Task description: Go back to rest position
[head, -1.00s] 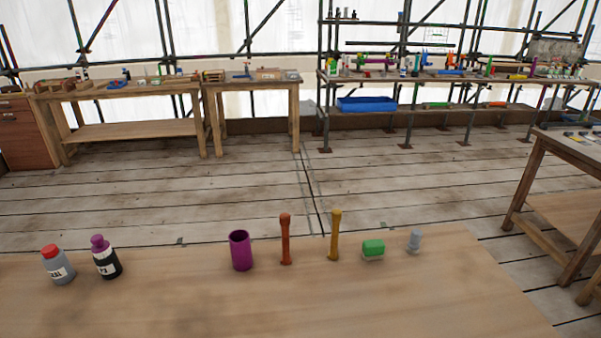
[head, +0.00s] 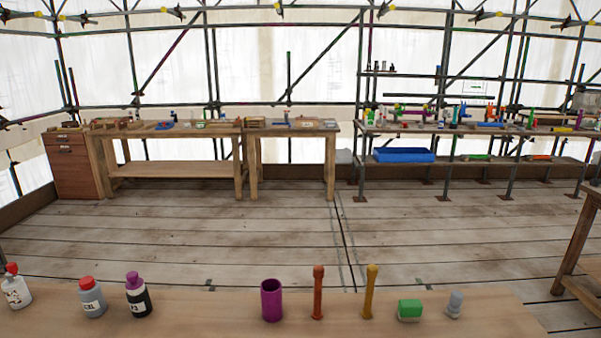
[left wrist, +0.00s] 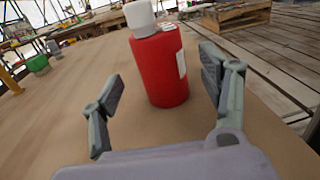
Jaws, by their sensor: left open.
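My left gripper (left wrist: 163,88) is open in the left wrist view. A red bottle with a white cap (left wrist: 166,70) stands upright on the table between and just beyond its two spread fingers, with no finger clearly touching it. Neither gripper shows in the head view. On the near table (head: 220,318) in the head view stand a white bottle with a red cap (head: 15,290), a grey bottle with a red cap (head: 92,300) and a black bottle with a purple cap (head: 138,298).
Further right on this table are a purple cup (head: 271,302), an orange-red tool (head: 318,295), a yellow tool (head: 370,293), a green block (head: 409,309) and a grey piece (head: 455,305). Workbenches (head: 165,170) and a shelf with a blue bin (head: 403,155) stand across open plank floor.

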